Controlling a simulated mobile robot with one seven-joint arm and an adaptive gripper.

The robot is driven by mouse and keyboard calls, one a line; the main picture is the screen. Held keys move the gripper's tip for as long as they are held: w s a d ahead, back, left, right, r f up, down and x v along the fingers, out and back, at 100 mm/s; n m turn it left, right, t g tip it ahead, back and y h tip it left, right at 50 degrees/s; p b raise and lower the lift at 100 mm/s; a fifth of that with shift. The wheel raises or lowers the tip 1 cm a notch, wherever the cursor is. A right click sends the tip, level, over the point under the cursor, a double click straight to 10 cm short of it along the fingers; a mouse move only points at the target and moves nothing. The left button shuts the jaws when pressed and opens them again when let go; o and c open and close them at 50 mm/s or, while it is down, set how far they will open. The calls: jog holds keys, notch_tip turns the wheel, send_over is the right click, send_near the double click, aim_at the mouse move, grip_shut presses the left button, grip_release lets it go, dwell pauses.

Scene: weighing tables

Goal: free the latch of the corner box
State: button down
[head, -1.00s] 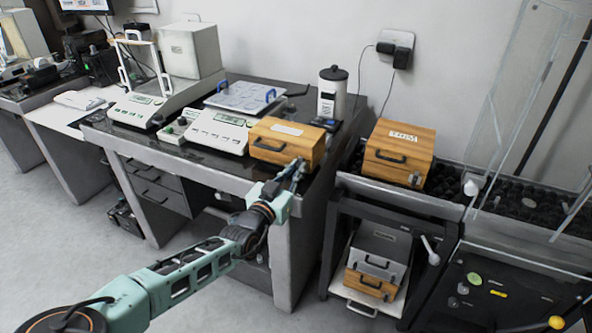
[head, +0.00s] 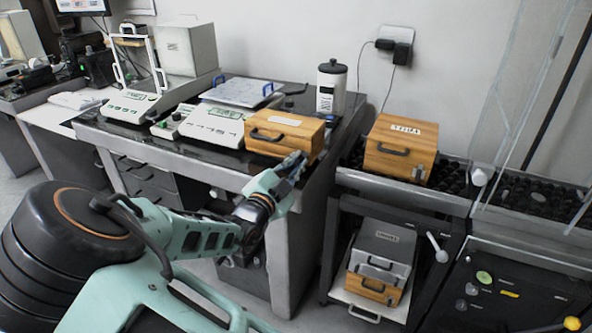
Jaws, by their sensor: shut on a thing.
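The corner box (head: 285,137) is a wooden box with a dark handle and a pale label on its lid. It sits on the right front corner of the dark weighing table, with its lid down. My gripper (head: 299,161) is at the lower right of the box's front, where it hides the latch. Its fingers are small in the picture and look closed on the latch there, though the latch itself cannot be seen.
Balances (head: 216,126) stand left of the box, and a white canister (head: 331,88) behind it. A similar wooden box (head: 401,148) stands on the bench to the right. Below, a shelf holds a grey box (head: 384,244) and another wooden one. A clear panel stands far right.

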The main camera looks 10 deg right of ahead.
jog(key=m+b, duration=0.2)
jog(key=f+m+b, duration=0.1)
jog(key=m+b, duration=0.2)
jog(key=shift+m+b, duration=0.3)
jog(key=shift+b, duration=0.05)
jog(key=m+b, duration=0.2)
jog(key=b, duration=0.1)
jog(key=shift+r+m, duration=0.15)
jog(key=shift+m, duration=0.15)
jog(key=shift+r, duration=0.1)
jog(key=c, duration=2)
grip_release()
jog(key=shift+s, duration=0.1)
jog(key=v, duration=1.2)
